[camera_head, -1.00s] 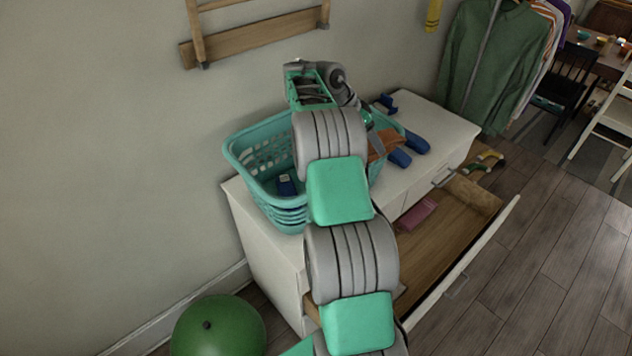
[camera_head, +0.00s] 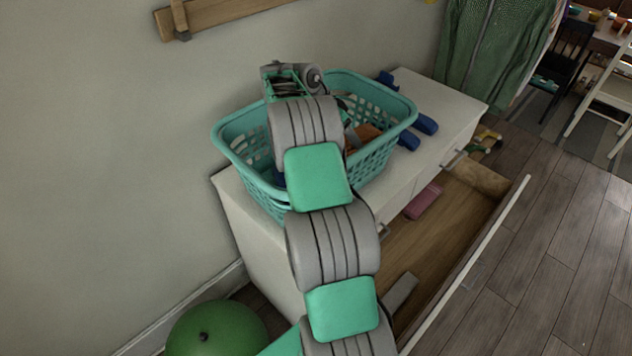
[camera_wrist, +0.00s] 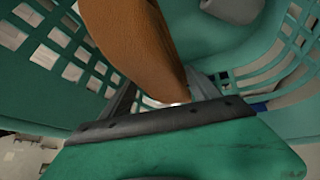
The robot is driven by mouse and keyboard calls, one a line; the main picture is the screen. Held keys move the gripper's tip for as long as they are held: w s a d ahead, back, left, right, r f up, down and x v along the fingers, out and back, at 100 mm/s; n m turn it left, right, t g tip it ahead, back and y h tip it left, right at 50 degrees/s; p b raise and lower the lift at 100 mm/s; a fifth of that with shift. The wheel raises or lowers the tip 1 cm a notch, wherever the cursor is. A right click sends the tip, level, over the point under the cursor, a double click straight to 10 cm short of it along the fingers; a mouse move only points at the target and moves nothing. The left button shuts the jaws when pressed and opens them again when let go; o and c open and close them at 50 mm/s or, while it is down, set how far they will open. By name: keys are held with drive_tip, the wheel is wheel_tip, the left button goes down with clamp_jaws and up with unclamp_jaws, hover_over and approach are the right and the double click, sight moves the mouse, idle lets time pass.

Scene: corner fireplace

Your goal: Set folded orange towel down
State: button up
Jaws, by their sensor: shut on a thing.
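The folded orange towel (camera_head: 364,137) shows in the head view as a small brown-orange patch within the rim of the teal laundry basket (camera_head: 237,153). In the wrist view the towel (camera_wrist: 132,45) fills the upper middle, and the basket's slatted walls (camera_wrist: 55,55) are on both sides of it. My gripper (camera_wrist: 165,92) is shut on the towel, with a finger at either side of its lower end. In the head view my arm hides much of the gripper and part of the basket. Whether the towel touches the basket floor cannot be told.
The basket stands on a white dresser (camera_head: 455,108) against the wall. Blue objects (camera_head: 425,124) lie right of the basket. An open drawer (camera_head: 440,240) below holds a pink item (camera_head: 423,202). A green ball (camera_head: 218,330) is on the floor at lower left.

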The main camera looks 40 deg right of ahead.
wheel_tip(320, 180, down, 11)
drive_tip(key=shift+p, duration=0.7)
drive_tip(key=shift+f, duration=0.1)
drive_tip(key=o, duration=1.6)
drive_tip(key=b+v, duration=0.1)
drive_tip(key=v, duration=1.1)
drive_tip(key=shift+s, duration=0.1)
